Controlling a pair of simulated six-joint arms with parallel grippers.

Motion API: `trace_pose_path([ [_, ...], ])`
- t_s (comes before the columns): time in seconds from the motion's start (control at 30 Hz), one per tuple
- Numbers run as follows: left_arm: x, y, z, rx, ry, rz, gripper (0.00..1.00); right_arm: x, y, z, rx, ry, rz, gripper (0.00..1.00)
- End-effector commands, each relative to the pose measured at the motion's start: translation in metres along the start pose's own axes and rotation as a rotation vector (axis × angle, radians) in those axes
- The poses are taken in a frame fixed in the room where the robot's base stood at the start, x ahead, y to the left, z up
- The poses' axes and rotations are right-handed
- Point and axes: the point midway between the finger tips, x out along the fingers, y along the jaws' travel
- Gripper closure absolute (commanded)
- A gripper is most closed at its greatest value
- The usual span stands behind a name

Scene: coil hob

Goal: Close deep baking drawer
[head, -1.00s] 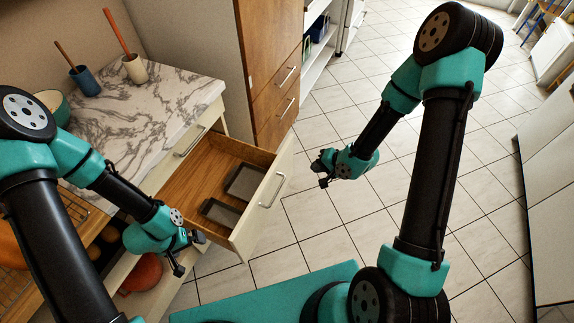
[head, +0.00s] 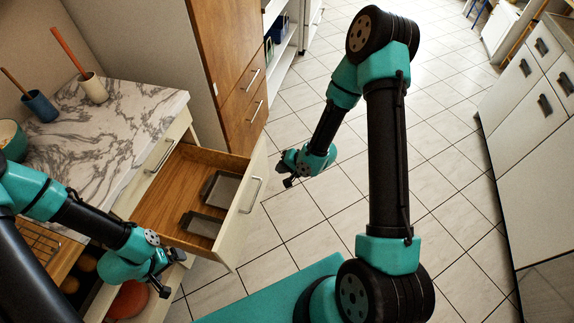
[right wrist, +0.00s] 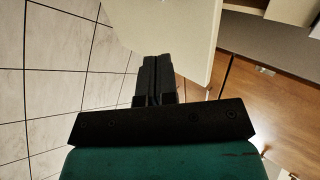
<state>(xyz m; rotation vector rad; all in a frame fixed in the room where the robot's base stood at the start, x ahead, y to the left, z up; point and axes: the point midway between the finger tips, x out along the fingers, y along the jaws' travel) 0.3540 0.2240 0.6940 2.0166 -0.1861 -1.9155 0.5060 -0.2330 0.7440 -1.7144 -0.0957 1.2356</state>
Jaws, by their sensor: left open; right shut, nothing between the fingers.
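The deep baking drawer (head: 160,196) is pulled out below the marble counter, with two dark baking tins (head: 219,189) inside. Its cream front (head: 243,207) carries a pale bar handle (head: 251,195). My right gripper (head: 288,181) is shut and empty, to the right of the drawer front and apart from it. In the right wrist view the shut fingers (right wrist: 155,80) point toward a cream panel (right wrist: 180,32); I cannot tell the gap. My left gripper (head: 166,286) is open and empty, near the drawer's lower left corner, beside the open space below.
A marble counter (head: 110,125) holds two cups with utensils. Below the drawer lies a red round object (head: 129,299). A tall wood-fronted cabinet (head: 232,65) stands behind the drawer. Tiled floor (head: 310,225) is clear to the right, before a white cabinet (head: 535,150).

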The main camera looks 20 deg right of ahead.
Motion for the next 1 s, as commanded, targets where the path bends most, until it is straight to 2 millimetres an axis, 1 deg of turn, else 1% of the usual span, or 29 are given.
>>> trace_pose_path([
  [0.03, 0.000, 0.000, 0.000, 0.000, 0.000, 0.000, 0.00, 0.008, 0.000, 0.001, 0.000, -0.002, 0.000, 1.00],
  [0.33, 0.000, 0.000, 0.000, 0.000, 0.000, 0.000, 0.00, 0.053, 0.000, 0.001, 0.000, -0.002, 0.001, 1.00],
  [0.4, 0.000, 0.000, 0.000, 0.000, 0.000, 0.000, 0.00, 0.060, -0.009, 0.000, -0.003, 0.000, -0.001, 1.00],
  [0.5, 0.000, 0.000, 0.000, 0.000, 0.000, 0.000, 0.00, 0.070, -0.018, 0.000, -0.003, 0.000, -0.001, 1.00],
  [0.7, 0.000, 0.000, 0.000, 0.000, 0.000, 0.000, 0.00, 0.079, -0.026, 0.000, 0.001, 0.000, 0.001, 1.00],
  [1.0, 0.000, 0.000, 0.000, 0.000, 0.000, 0.000, 0.00, 0.080, -0.027, 0.000, 0.001, 0.000, 0.000, 1.00],
])
